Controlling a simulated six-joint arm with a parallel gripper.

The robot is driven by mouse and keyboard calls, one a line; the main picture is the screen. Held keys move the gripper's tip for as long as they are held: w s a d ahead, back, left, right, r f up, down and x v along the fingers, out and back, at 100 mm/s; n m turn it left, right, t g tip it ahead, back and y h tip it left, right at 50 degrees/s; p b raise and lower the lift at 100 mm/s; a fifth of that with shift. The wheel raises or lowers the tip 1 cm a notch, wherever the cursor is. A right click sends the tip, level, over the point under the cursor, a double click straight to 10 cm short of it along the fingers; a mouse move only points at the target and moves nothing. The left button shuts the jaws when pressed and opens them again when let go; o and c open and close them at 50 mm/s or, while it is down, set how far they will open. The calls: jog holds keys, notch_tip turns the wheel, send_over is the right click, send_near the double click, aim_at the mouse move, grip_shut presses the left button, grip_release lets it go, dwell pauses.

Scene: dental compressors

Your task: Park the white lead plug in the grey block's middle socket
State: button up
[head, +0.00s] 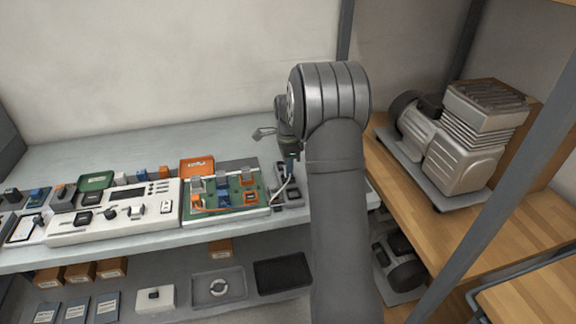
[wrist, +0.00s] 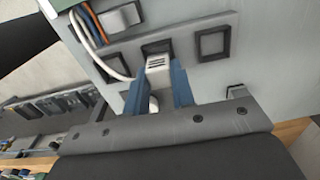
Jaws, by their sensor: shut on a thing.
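The grey block (head: 290,197) sits at the right end of the shelf's row of equipment in the head view. In the wrist view its face (wrist: 190,72) shows three dark-framed sockets in a row. My gripper (wrist: 158,82) has its blue fingers shut on the white lead plug (wrist: 157,64). The plug's front end is at the middle socket (wrist: 157,47); I cannot tell how deep it sits. The right socket (wrist: 213,42) looks empty. In the head view my gripper (head: 291,168) is small and partly hidden over the block.
A white lead (wrist: 108,62) curves from the plug beside orange and blue wires. Left of the block is a green board (head: 232,204) with orange parts, then a white panel (head: 115,212). A compressor (head: 460,145) stands on the wooden bench at right.

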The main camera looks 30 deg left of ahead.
jog(key=shift+f, duration=0.8)
dwell(0.6)
jog(key=o, duration=1.4)
jog(key=shift+c, duration=0.2)
jog(key=shift+r, duration=0.1)
jog(key=shift+r, duration=3.45)
